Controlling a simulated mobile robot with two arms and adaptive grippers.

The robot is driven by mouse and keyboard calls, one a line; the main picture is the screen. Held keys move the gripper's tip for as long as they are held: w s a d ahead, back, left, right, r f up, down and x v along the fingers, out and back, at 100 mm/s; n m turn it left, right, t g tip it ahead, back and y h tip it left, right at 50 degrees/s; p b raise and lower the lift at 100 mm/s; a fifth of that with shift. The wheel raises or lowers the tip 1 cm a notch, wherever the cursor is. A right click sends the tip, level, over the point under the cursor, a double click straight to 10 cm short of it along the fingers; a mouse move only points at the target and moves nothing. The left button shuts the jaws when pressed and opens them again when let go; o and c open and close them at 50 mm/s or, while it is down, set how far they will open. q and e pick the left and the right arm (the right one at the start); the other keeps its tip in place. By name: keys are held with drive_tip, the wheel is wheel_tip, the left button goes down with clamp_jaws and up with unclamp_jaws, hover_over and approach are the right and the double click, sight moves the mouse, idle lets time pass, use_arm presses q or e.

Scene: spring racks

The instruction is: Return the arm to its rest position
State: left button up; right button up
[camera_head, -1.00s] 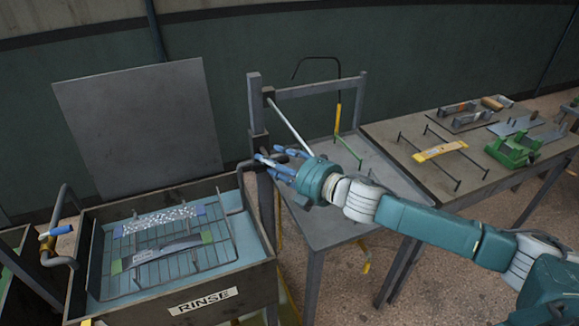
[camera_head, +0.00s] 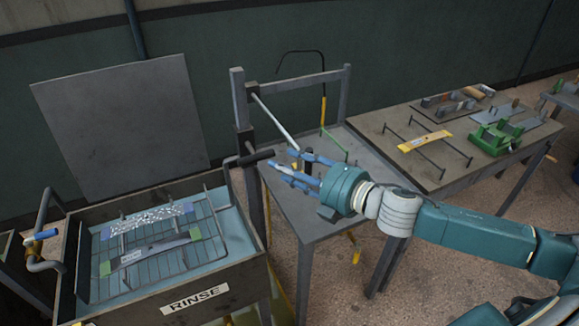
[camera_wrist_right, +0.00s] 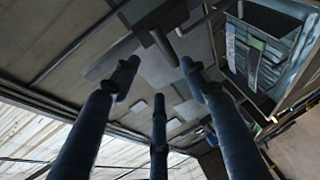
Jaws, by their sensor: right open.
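My right arm comes in from the lower right in the head view. Its gripper (camera_head: 285,170) has blue fingers that are spread open and empty. They point left, over the near-left part of the small grey table and close to the dark handle (camera_head: 250,158) by the rinse tank; I cannot tell whether they touch it. In the right wrist view the dark blue fingers (camera_wrist_right: 155,85) stand apart with nothing between them. My left gripper is not in view.
A rinse tank (camera_head: 262,268) with a wire rack and two springs in it stands at the left. A metal post frame (camera_head: 240,105) rises behind the grey table (camera_head: 310,225). A bench (camera_head: 375,128) at the right carries a yellow piece (camera_head: 425,141) and a green tool (camera_head: 495,138).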

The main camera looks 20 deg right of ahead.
drive_tip(key=s+f+m+g+h, duration=0.25)
drive_tip(key=s+f+m, duration=0.25)
drive_tip(key=f+m, duration=0.25)
drive_tip(key=s+f+m+g+h, duration=0.1)
drive_tip(key=s+f+m+h, duration=0.4)
drive_tip(key=f, duration=0.3)
drive_tip(key=s+a+f+m+g, duration=0.1)
drive_tip(key=s+f+m+g, duration=0.35)
drive_tip(key=s, duration=0.55)
drive_tip(key=s+a+f+m+g, duration=0.25)
drive_tip(key=s+f, duration=0.25)
drive_tip(key=s, duration=0.4)
drive_tip(key=s+f+g+b, duration=0.1)
drive_tip(key=s+f+b, duration=0.15)
drive_tip(key=f, duration=1.45)
drive_tip(key=s+f+g+b, duration=0.15)
drive_tip(key=f+b, duration=0.25)
drive_tip(key=f, duration=1.3)
drive_tip(key=s+d+f+b, duration=0.2)
drive_tip(key=s+f, duration=0.6)
drive_tip(key=f, duration=0.1)
drive_tip(key=s+d+f+b, duration=0.1)
drive_tip(key=s+f+b, duration=0.1)
drive_tip(key=s+f, duration=0.6)
drive_tip(key=shift+s+d+f+g+y, duration=0.15)
drive_tip(key=shift+d+f+g+y, duration=0.2)
drive_tip(key=shift+f, duration=0.5)
